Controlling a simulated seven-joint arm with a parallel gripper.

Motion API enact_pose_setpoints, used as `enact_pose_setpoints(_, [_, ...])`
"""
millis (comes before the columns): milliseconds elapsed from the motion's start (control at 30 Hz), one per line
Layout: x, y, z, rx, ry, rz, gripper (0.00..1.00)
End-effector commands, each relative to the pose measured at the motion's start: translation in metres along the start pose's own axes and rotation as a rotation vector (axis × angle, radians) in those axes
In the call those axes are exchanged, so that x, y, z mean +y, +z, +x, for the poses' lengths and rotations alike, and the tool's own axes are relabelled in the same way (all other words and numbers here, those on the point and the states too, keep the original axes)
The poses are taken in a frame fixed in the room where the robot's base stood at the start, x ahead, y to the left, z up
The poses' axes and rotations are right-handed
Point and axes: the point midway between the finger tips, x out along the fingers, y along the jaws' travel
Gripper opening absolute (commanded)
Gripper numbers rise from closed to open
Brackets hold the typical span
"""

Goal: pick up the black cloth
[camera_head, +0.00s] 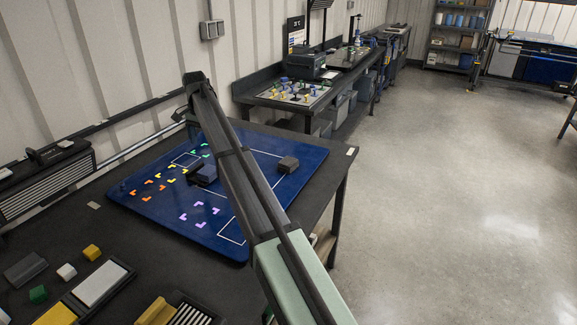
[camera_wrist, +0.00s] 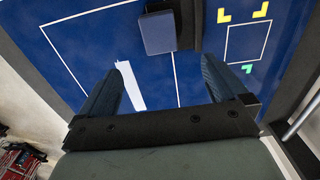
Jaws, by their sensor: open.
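In the wrist view, my gripper (camera_wrist: 167,62) is open and empty, with its two dark blue fingers apart above the blue mat (camera_wrist: 70,40). A dark grey-blue block (camera_wrist: 158,33) lies ahead, beyond the gap between the fingertips. A black patch (camera_wrist: 186,18) shows behind and beside this block; it may be the black cloth, but its shape is cut off by the frame's top edge. In the head view, a dark block with black beside it (camera_head: 204,174) lies on the mat, partly behind my arm. My gripper cannot be made out there.
A small dark grey block (camera_head: 288,164) lies on the mat's right side. Orange, yellow, green and purple corner marks are on the mat. Blocks and trays, including a yellow block (camera_head: 92,252), lie on the near black table. Another workbench (camera_head: 300,92) stands behind.

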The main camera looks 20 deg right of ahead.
Motion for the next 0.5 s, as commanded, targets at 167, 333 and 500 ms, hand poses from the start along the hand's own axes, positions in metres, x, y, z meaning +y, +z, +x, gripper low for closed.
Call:
enact_pose_setpoints(167, [0.0, 0.0, 0.0, 0.0, 0.0, 0.0, 1.0])
enact_pose_setpoints(333, [0.011, -0.016, 0.0, 0.0, 0.0, 0.021, 1.0])
enact_pose_setpoints(500, [0.056, -0.07, -0.001, 0.001, -0.001, 0.097, 1.0])
